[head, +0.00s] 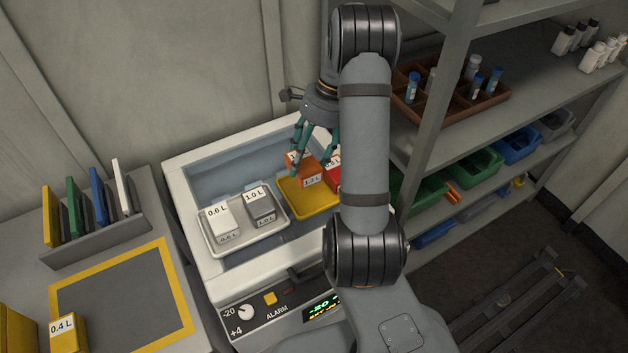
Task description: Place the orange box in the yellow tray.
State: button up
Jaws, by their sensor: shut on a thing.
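The orange box (301,172) with white labels is between the teal fingers of my gripper (309,164), which is shut on it. The box is over or in the yellow tray (307,206); I cannot tell whether it touches the tray floor. The yellow tray lies inside the open white cooler (178,196). A red box (334,174) is close to the right of the orange box, partly hidden by my arm. My arm also hides the right part of the tray.
A pale tray (272,228) left of the yellow one holds a white box (220,222) and a grey box (261,207). A shelf rack (437,125) with bottles and bins stands right. A bench at left has a yellow-bordered mat (120,298) and a yellow box (67,336).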

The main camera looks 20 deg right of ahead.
notch_tip(320, 180, down, 8)
jog(key=shift+f+p, duration=0.1)
jog(key=shift+p, duration=0.4)
jog(key=shift+f, duration=0.1)
jog(key=o, duration=1)
jog(key=v, duration=1.2)
jog(key=shift+b, duration=0.4)
